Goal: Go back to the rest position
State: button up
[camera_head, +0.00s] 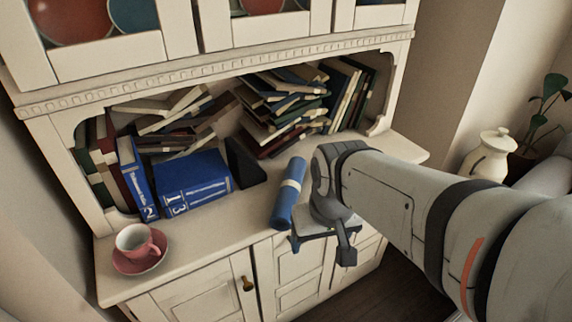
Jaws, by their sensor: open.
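My gripper (322,248) is open in front of the cabinet, at the right end of its counter edge. Its two dark fingers point down and are apart, and I see nothing held between them. My arm comes in from the right side of the picture. A blue roll with a pale band (288,194) lies on the counter just left of my gripper. I cannot tell from this view whether a finger touches the roll.
The cream cabinet's counter (234,226) carries a pink cup (140,243) on a saucer (127,265), blue binders (190,185) and piled books (285,100). A white lidded jar (488,155) and a plant (545,100) stand at right. The dark floor (385,293) before the cabinet looks clear.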

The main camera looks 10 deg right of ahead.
jog(key=shift+r, duration=0.1)
notch_tip(320, 180, up, 6)
jog(key=p, duration=0.5)
jog(key=shift+s+p, duration=0.15)
jog(key=shift+p, duration=0.15)
dwell(0.3)
